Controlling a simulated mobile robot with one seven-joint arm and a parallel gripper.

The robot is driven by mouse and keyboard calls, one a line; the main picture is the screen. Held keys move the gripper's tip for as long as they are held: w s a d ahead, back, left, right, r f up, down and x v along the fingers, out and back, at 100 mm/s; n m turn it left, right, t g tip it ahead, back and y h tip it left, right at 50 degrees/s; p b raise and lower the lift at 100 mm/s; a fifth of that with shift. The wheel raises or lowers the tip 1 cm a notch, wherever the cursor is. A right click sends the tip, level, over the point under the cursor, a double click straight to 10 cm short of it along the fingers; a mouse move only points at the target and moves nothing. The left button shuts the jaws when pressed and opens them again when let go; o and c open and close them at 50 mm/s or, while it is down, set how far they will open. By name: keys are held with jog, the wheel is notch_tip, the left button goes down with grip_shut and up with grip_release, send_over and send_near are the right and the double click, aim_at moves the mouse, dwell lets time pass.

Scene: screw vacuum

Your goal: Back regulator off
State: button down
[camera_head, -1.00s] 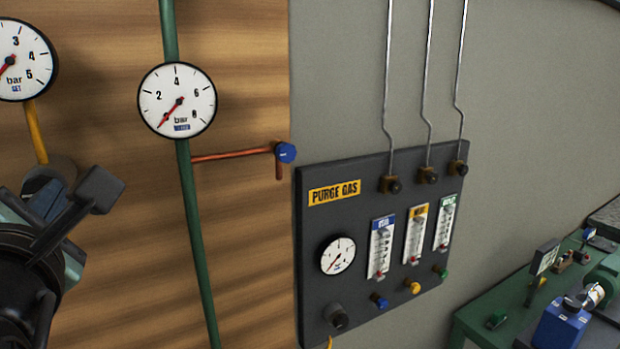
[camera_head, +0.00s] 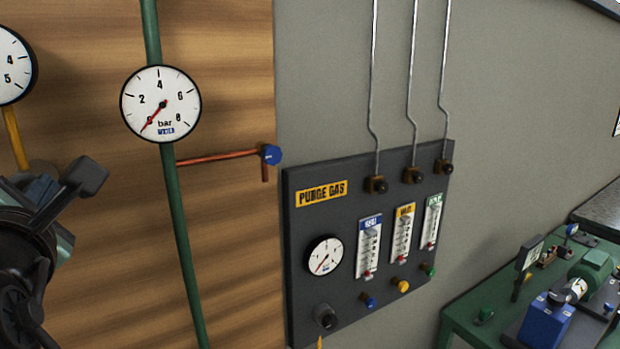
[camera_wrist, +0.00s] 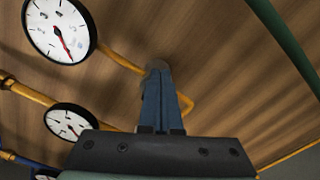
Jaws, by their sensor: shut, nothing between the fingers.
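My gripper (camera_wrist: 160,95) shows in the wrist view with its blue fingers shut and empty. Their tips are in front of a grey round knob (camera_wrist: 157,66) on the yellow pipe, which may be the regulator. The fingers cover most of the knob, and I cannot tell whether they touch it. In the head view my gripper (camera_head: 36,187) is at the left edge beside the same grey knob (camera_head: 43,168), below a gauge (camera_head: 12,68) cut off by the frame. Another dark knob (camera_head: 326,317) sits at the bottom left of the purge gas panel (camera_head: 300,250).
A green pipe (camera_head: 172,200) with a water gauge (camera_head: 161,104) and a copper branch with a blue valve (camera_head: 270,154) stand right of my arm. Gauges (camera_wrist: 58,30) and yellow pipes (camera_wrist: 28,92) are left of my fingers in the wrist view. A green bench (camera_head: 465,318) is at right.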

jog(key=shift+s+a+f, duration=0.2)
jog(key=shift+a+f, duration=0.05)
jog(key=shift+a, duration=0.1)
dwell(0.4)
jog(key=shift+s+a+r+p, duration=0.15)
jog(key=shift+a+p, duration=0.05)
jog(key=shift+p, duration=0.15)
dwell(0.7)
jog(key=shift+d, duration=0.1)
jog(key=v, duration=0.6)
jog(key=shift+d+r, duration=0.25)
dwell(0.4)
